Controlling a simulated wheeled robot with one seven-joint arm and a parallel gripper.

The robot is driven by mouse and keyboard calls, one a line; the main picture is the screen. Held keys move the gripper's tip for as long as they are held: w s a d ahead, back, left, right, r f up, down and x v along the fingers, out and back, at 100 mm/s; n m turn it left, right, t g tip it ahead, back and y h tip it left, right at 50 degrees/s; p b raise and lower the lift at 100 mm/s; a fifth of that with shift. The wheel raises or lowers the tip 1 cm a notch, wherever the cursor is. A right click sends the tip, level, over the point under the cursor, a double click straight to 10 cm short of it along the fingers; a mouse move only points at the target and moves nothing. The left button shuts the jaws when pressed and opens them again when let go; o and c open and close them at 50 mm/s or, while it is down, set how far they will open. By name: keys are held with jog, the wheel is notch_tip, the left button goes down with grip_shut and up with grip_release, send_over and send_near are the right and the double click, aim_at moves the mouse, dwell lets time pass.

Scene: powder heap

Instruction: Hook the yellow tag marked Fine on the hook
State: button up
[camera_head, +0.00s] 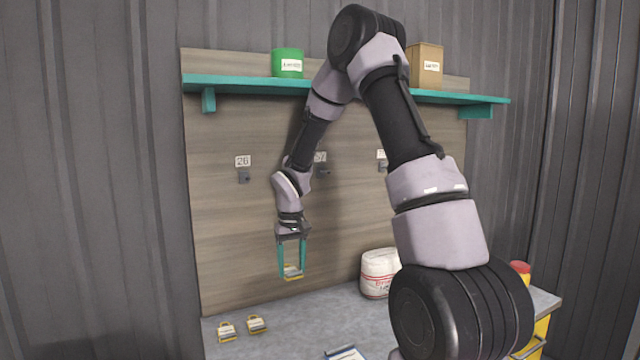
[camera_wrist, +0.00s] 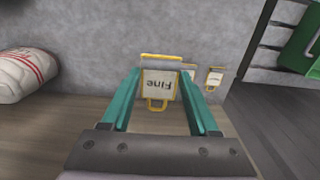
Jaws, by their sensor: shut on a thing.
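The yellow-edged tag marked Fine (camera_wrist: 158,86) is between the two teal fingers of my gripper (camera_wrist: 161,90) in the wrist view, its lettering upside down there. In the head view my gripper (camera_head: 292,262) points down in front of the wooden board, shut on the tag (camera_head: 292,275) and holding it above the table. Three small dark hooks are on the board: one under the label 26 (camera_head: 243,177), one under a partly covered label (camera_head: 323,171), and one at the right (camera_head: 383,167), partly hidden by my arm. All are higher than the tag.
Two similar tags (camera_head: 227,331) (camera_head: 256,324) lie on the grey table (camera_head: 290,338) at the left. A white sack (camera_head: 378,272) stands at the back right of it. A teal shelf (camera_head: 240,85) with a green tin (camera_head: 287,60) and a brown box (camera_head: 426,64) juts out above the hooks.

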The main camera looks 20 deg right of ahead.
jog(key=w+d+r+t, duration=0.4)
jog(key=w+d+t, duration=0.45)
jog(key=d, duration=0.25)
jog(key=s+d+r+t+y, duration=0.1)
jog(key=s+d+r+t, duration=0.2)
jog(key=r+t, duration=0.3)
jog(key=s+d+r+t+y, duration=0.1)
jog(key=s+d+r+t, duration=0.2)
jog(key=r, duration=0.5)
jog(key=w+f, duration=0.1)
jog(key=w, duration=1.1)
jog(key=shift+a, duration=0.25)
dwell(0.5)
jog(key=shift+t, duration=0.25)
dwell(0.8)
